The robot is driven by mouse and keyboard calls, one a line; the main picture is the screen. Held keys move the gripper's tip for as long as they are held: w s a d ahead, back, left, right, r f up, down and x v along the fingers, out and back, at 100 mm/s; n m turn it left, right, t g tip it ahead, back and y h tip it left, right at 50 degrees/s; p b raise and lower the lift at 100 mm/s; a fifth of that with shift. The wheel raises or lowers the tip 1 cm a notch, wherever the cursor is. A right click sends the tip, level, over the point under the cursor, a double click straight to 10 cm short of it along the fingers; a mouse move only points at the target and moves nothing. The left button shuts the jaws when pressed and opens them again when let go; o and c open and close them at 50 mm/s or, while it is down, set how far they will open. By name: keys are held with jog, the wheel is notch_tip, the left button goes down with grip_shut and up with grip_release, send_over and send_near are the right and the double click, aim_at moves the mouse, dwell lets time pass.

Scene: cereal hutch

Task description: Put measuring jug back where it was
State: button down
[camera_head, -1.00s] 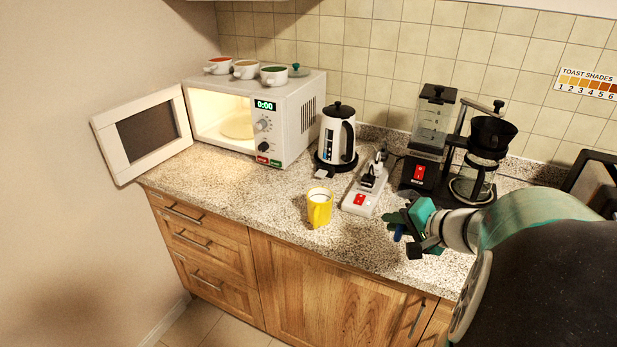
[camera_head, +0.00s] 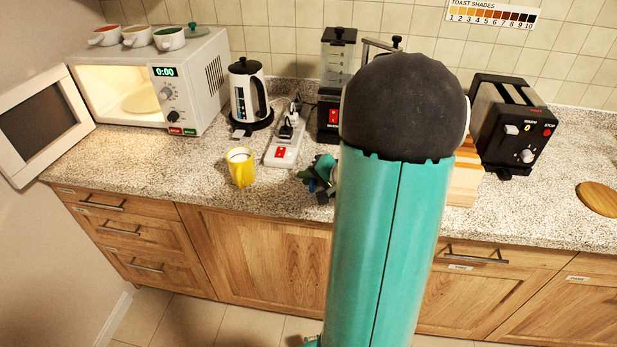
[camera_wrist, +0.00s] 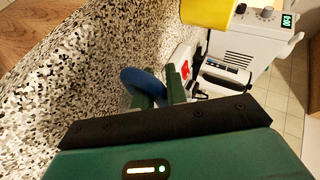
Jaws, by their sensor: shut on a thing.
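My gripper (camera_head: 320,174) is low over the counter, right of the yellow mug, partly hidden by my arm in the head view. In the wrist view its green fingers (camera_wrist: 162,92) are shut on a rounded blue thing (camera_wrist: 132,77). Only part of this blue thing shows, close to the speckled counter; I cannot tell whether it touches the counter or whether it belongs to the measuring jug. I cannot make out a whole measuring jug in either view.
The yellow mug (camera_head: 241,168) stands left of my gripper, with a power strip (camera_head: 283,150) behind. The kettle (camera_head: 247,93), open microwave (camera_head: 147,87) and grinder (camera_head: 335,75) stand further back. A toaster (camera_head: 508,122) and round wooden board (camera_head: 599,198) are right. The front-left counter is clear.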

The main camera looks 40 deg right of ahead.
jog(key=c, duration=1.4)
grip_release()
